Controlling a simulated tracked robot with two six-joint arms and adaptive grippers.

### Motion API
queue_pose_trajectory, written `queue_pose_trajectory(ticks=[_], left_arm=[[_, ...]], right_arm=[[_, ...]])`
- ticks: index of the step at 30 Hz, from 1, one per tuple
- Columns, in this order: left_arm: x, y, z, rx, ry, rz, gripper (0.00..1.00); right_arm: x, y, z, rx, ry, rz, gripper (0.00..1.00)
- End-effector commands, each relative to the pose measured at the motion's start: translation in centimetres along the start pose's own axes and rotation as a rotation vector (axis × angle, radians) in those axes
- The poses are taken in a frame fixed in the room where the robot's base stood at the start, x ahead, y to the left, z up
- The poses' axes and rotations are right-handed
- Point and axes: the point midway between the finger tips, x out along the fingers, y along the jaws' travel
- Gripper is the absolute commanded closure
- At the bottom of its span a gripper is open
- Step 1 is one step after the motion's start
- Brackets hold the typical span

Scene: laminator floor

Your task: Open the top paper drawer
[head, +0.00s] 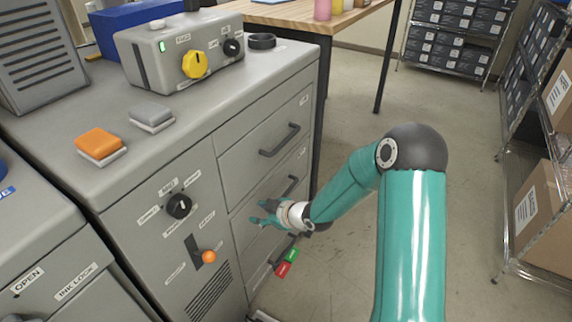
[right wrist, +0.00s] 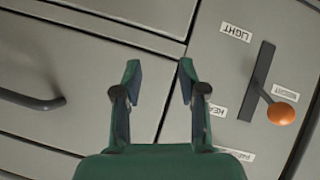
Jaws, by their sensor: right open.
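The grey cabinet has a column of drawers on its right part in the head view. The top paper drawer (head: 262,133) is closed, with a dark bar handle (head: 279,140) across its front. My right gripper (head: 262,212) is open and empty, lower than that handle and in front of the middle drawer's left part. The middle drawer's handle (head: 291,187) is just above and right of it. In the right wrist view, my open fingers (right wrist: 158,76) face bare panel and a drawer gap. A bar handle (right wrist: 32,100) lies to their left; I cannot tell which drawer's. My left gripper is not in view.
An orange-knobbed lever (head: 208,257) and a black dial (head: 178,206) sit left of the drawers. Cartons (head: 541,205) stand on the right shelf. The floor between is clear.

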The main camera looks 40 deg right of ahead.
Motion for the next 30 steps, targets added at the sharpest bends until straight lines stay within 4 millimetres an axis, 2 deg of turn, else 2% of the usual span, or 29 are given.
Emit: queue_pose_trajectory(ticks=[1, 3, 6, 10, 15, 19, 23, 30], left_arm=[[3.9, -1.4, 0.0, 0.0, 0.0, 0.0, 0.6], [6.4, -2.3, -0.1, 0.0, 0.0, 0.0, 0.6], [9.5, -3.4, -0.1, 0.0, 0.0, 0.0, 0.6], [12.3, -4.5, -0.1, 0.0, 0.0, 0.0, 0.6], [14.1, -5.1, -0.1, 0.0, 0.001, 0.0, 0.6], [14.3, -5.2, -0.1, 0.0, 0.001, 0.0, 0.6], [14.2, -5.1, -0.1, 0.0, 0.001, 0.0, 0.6], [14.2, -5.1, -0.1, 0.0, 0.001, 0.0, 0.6]], right_arm=[[0.5, 3.2, 1.8, -0.121, 0.044, 0.086, 0.59], [-0.9, 7.5, 2.0, -0.309, 0.084, 0.186, 0.59], [-3.8, 12.3, 2.4, -0.569, 0.102, 0.313, 0.59], [-7.6, 16.3, 2.7, -0.849, 0.077, 0.431, 0.59], [-10.9, 18.4, 2.7, -1.063, 0.034, 0.501, 0.59], [-11.4, 19.1, 2.4, -1.117, 0.021, 0.515, 0.59], [-10.3, 19.6, 2.0, -1.121, 0.023, 0.513, 0.59], [-6.2, 21.2, 0.7, -1.118, 0.025, 0.512, 0.59]])
